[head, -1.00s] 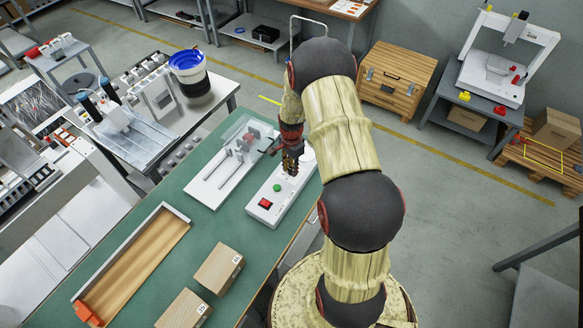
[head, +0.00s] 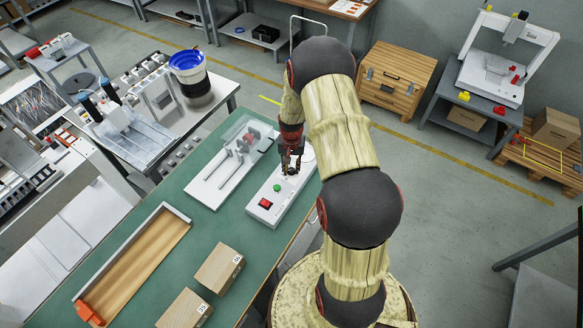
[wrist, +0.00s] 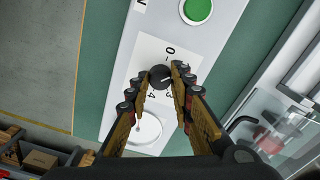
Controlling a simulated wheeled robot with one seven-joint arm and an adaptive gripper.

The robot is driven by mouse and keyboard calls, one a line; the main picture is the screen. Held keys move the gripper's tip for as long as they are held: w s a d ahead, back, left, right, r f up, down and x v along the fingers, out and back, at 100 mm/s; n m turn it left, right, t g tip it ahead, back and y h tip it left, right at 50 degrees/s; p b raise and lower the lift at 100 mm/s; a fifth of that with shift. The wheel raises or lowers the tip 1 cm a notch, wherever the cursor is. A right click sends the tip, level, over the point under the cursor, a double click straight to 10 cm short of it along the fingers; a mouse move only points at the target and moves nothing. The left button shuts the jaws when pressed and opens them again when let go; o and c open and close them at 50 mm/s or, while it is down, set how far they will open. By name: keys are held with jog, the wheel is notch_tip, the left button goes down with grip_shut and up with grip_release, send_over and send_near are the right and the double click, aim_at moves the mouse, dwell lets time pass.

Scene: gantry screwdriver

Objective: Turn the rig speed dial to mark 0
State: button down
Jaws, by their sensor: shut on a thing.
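The speed dial (wrist: 160,77) is a small black knob on the white control box (head: 255,210). In the wrist view it sits between the fingertips of my gripper (wrist: 162,74), which is shut on it. A short white line on the knob points to the right in that view. Printed marks surround the knob on the box's white panel (wrist: 143,58); the 0 shows above it, and a 3 and a 4 below, partly hidden by the fingers. In the head view my gripper (head: 290,165) points down at the box and hides most of the dial.
A green button (head: 277,187) and a red switch (head: 265,203) are on the same box. A white fixture with rods (head: 232,165) stands to its left. Two cartons (head: 218,268) and a wooden tray (head: 135,262) lie on the green bench (head: 205,222).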

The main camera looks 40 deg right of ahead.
aim_at(291, 169)
jog(key=n, duration=0.4)
jog(key=shift+w+n, duration=0.1)
jog(key=shift+n, duration=2.2)
jog(key=c, duration=1.6)
grip_release()
jog(key=shift+o, duration=0.2)
jog(key=shift+r, duration=0.1)
notch_tip(291, 169, up, 12)
